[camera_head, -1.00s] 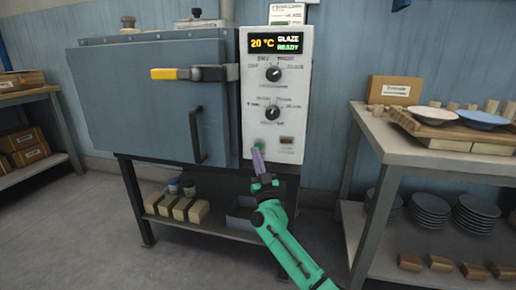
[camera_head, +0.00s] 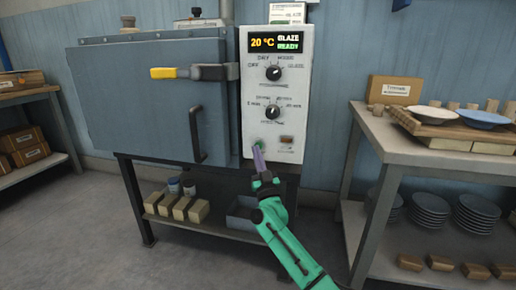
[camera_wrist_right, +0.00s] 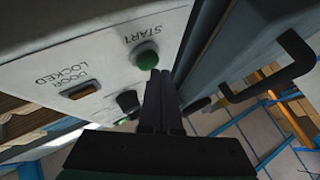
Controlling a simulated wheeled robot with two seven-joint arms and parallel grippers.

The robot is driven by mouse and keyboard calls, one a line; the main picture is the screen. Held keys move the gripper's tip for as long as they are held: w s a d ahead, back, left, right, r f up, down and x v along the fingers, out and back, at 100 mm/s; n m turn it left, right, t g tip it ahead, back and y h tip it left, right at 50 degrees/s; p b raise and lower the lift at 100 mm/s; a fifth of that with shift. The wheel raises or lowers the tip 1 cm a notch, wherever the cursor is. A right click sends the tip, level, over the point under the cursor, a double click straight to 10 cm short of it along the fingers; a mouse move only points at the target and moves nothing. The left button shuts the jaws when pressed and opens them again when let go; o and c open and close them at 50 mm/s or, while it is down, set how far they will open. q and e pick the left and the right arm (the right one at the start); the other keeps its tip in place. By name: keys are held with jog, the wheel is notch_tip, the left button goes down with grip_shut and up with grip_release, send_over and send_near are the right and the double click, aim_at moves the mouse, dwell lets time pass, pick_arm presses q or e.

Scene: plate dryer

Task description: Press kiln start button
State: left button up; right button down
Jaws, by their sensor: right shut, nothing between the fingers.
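The kiln (camera_head: 150,95) is a blue-grey box with its door shut. Its light control panel (camera_head: 303,92) has a display (camera_head: 276,42) reading "20 °C GLAZE READY" and two black knobs. The green start button (camera_head: 259,143) is low on the panel; in the right wrist view the button (camera_wrist_right: 147,59) is labelled START. My right gripper (camera_head: 258,150) is shut and empty, its fingertips right at the button's lower edge. In the right wrist view its fingertips (camera_wrist_right: 160,74) appear just beside the button; I cannot tell whether they touch. My left gripper is not in view.
A door-locked lamp (camera_wrist_right: 80,90) sits beside the button. The door handle (camera_head: 196,135) and a yellow-tipped lever (camera_head: 190,73) project from the kiln. A grey table (camera_head: 430,146) with bowls stands at right, plates beneath. A shelf with boxes is at left.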

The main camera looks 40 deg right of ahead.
jog(key=shift+w+d+b, duration=0.3)
jog(key=shift+d+b, duration=0.05)
jog(key=shift+d, duration=0.05)
dwell(0.7)
jog(key=shift+s+a+p, duration=0.55)
jog(key=shift+a+p, duration=0.2)
jog(key=shift+p, duration=0.25)
jog(key=s+a+p, duration=0.1)
jog(key=a+p, duration=0.1)
jog(key=s+a+p, duration=0.2)
